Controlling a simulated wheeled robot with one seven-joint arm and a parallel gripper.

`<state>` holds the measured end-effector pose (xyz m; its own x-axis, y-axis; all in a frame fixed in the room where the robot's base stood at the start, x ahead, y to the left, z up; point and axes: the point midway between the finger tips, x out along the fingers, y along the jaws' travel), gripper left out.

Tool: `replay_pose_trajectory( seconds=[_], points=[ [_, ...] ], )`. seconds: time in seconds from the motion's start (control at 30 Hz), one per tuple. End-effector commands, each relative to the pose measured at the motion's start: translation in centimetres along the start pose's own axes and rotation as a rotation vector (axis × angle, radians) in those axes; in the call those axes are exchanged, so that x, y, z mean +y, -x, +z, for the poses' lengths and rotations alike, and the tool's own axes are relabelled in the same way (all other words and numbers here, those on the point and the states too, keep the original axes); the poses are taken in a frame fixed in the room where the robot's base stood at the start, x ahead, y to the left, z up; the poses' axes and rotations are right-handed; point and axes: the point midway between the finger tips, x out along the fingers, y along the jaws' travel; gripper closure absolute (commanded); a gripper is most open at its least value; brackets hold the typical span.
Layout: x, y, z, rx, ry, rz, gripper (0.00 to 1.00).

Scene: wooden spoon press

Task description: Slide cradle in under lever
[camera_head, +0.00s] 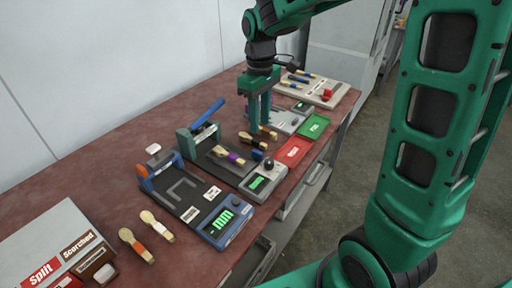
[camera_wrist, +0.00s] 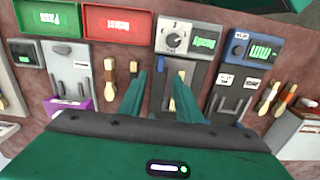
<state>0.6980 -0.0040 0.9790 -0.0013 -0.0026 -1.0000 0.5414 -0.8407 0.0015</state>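The press (camera_head: 198,143) stands mid-table with a blue lever (camera_head: 207,113) raised and tilted. A spoon with a purple band (camera_head: 233,158) lies on its dark base, which also shows in the wrist view (camera_wrist: 189,76). I cannot clearly make out the cradle as a separate part; the spoon may be lying on it. My gripper (camera_head: 259,127) points down, beyond the press in the head view. In the wrist view its two fingers (camera_wrist: 160,78) are apart, with nothing visibly held. The gripper body hides the lower part of that view, including most of the lever.
A blue gauge station (camera_head: 212,208) and loose spoons (camera_head: 157,226) lie nearer. A red tray (camera_head: 292,151) and green tray (camera_head: 314,126) line the table's right edge. A grey station (camera_wrist: 70,70) stands past the gripper.

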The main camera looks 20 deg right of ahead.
Motion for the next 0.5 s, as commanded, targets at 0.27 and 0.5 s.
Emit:
replay_pose_trajectory(
  seconds=[0.27,0.5],
  points=[
    [-0.2,-2.4,-0.6,-0.001,0.02,-0.004,0.69],
    [-0.2,-6.7,-0.5,-0.003,0.017,-0.004,0.69]
  ],
)
